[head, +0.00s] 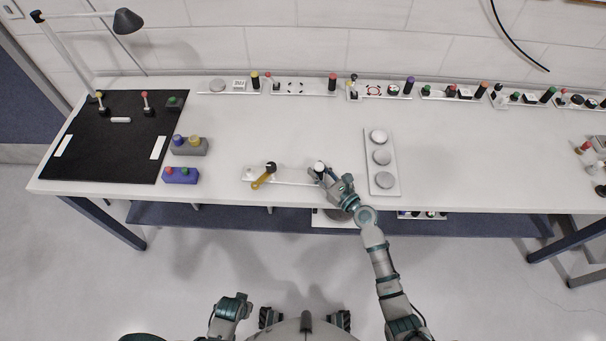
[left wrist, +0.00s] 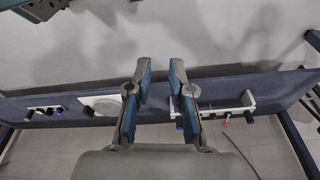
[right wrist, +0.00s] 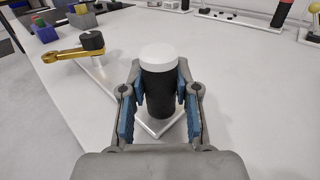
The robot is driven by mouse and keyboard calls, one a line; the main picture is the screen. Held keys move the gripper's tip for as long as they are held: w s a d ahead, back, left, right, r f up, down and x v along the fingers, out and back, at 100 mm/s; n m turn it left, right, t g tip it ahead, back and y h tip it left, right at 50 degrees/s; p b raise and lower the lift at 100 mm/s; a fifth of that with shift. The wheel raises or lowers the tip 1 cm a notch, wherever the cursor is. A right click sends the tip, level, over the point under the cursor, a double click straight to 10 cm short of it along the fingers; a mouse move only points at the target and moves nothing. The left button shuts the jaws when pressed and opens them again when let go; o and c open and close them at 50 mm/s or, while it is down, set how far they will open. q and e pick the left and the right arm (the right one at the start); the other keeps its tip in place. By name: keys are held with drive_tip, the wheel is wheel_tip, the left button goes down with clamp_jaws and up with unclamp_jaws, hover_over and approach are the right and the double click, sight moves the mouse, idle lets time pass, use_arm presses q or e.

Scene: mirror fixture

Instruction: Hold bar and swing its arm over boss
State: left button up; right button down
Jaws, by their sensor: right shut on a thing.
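A narrow white bar (head: 295,177) lies near the table's front edge. A yellow arm (head: 262,179) with a black knob (head: 270,167) sits on its left half and points down-left. A small pale round piece, perhaps the boss (head: 250,173), is at the bar's left end. A black post with a white cap (right wrist: 159,85) stands upright on the right end. My right gripper (head: 324,173) is shut on this post; its fingers flank it in the right wrist view (right wrist: 160,85). The yellow arm also shows there (right wrist: 72,54). My left gripper (left wrist: 160,72) is open and empty, in front of the table.
Blue (head: 180,176) and grey (head: 189,146) button boxes and a black mat (head: 100,165) are at left. Fixtures line the back edge. The table's middle is clear. A shelf (left wrist: 70,110) is below.

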use_arm(q)
drive_tip(key=shift+w+d+r, duration=0.1)
drive_tip(key=shift+w+r, duration=0.1)
clamp_jaws()
use_arm(e)
drive_tip(key=shift+a, duration=0.1)
use_arm(q)
drive_tip(key=w+d+r+m+t, duration=0.1)
drive_tip(key=w+d+r, duration=0.2)
drive_tip(key=w+r, duration=0.3)
drive_tip(key=w+d+r+m+t+y, duration=0.1)
drive_tip(key=w+d+r, duration=0.1)
drive_tip(key=w+r, duration=0.4)
drive_tip(key=w+d+r+m+t, duration=0.1)
drive_tip(key=w+d+r, duration=0.2)
drive_tip(key=w+r, duration=0.3)
wheel_tip(320, 180, up, 21)
drive_tip(key=w+d+m+t+y, duration=0.1)
drive_tip(key=w+d+t, duration=0.1)
drive_tip(key=shift+d+f, duration=0.2)
drive_tip(key=shift+d, duration=0.15)
drive_tip(key=shift+w+f, duration=0.1)
